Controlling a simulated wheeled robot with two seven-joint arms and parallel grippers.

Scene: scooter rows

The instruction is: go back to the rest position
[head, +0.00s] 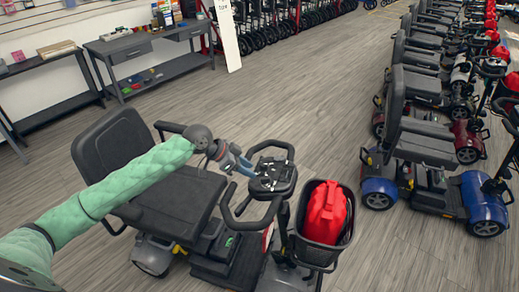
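My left arm, in a green padded sleeve, comes in from the lower left and reaches over the seat of the near scooter (178,205). My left gripper (244,167) is just left of the scooter's control console (273,177). I cannot tell whether it touches the console, and its fingers are too small to show whether they are open or shut. My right gripper is not in view.
A row of parked scooters (425,145) lines the right side. Dark workbenches (150,45) stand at the back left. The wood floor (310,110) between them is clear.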

